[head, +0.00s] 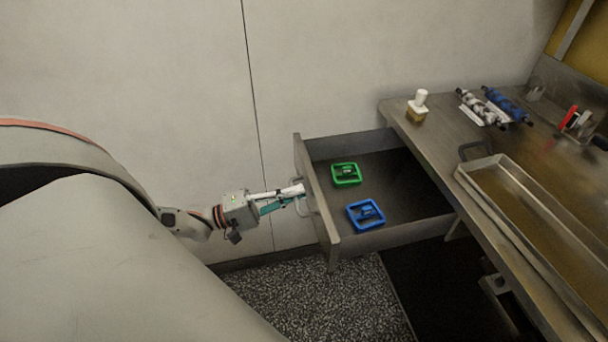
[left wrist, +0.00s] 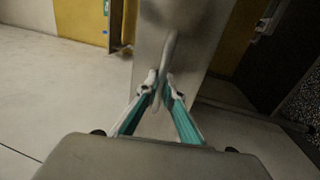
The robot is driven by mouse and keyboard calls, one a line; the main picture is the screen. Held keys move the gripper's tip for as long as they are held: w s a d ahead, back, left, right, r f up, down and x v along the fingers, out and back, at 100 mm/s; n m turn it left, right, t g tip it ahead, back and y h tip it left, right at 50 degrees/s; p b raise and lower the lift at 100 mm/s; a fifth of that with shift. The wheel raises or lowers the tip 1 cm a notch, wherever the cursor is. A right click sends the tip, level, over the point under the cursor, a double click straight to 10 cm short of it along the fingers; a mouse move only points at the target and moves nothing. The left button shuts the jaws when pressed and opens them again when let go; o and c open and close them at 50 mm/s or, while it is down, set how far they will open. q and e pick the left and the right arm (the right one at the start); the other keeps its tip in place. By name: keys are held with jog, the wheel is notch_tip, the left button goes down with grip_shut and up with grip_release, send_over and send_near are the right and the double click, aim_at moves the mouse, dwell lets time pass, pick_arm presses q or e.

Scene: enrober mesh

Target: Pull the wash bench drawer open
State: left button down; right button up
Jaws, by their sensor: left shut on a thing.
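The wash bench drawer (head: 317,203) stands well out from under the metal bench (head: 431,141), and its inside shows. Its bar handle (head: 312,212) is on the front panel. My left gripper (head: 300,190) is at the front panel, shut on the handle. In the left wrist view the fingertips (left wrist: 161,88) close around the handle bar (left wrist: 169,56), with the grey drawer front (left wrist: 190,42) behind it. My right gripper is not in view.
In the drawer lie a green frame-like item (head: 346,174) and a blue one (head: 365,213). A pale wall (head: 330,60) runs behind the drawer.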

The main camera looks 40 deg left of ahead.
pick_arm(q)
jog(key=shift+s+a, duration=0.1)
jog(key=c, duration=2.5)
grip_release()
jog(key=shift+c, duration=0.2)
jog(key=shift+o, duration=0.3)
jog(key=v, duration=1.2)
